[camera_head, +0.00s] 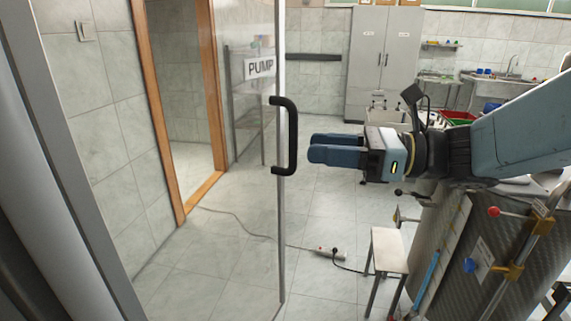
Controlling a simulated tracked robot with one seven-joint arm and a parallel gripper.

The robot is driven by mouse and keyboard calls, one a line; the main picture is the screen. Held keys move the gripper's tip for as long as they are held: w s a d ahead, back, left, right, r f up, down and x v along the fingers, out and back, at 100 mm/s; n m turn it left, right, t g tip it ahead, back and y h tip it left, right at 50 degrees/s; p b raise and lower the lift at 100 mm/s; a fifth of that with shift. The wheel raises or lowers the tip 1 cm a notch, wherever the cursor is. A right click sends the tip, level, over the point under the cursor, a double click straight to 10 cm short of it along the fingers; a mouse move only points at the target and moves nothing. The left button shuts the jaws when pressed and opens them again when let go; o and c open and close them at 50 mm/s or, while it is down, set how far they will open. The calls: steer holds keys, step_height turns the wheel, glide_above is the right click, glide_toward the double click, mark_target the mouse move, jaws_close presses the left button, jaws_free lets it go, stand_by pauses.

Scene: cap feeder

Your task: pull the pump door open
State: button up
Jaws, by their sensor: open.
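A wooden door frame (205,186) and tiled wall stand behind the panel. A stool (389,250) and a machine (455,245) with red-knobbed levers stand below my arm. A cable with a power strip (328,253) lies on the floor. Grey cabinets (385,50) stand at the back.

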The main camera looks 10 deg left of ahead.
steer(key=shift+s+a+r, duration=0.1)
steer(key=shift+s+a, duration=0.45)
steer(key=shift+a, duration=0.05)
stand_by(0.8)
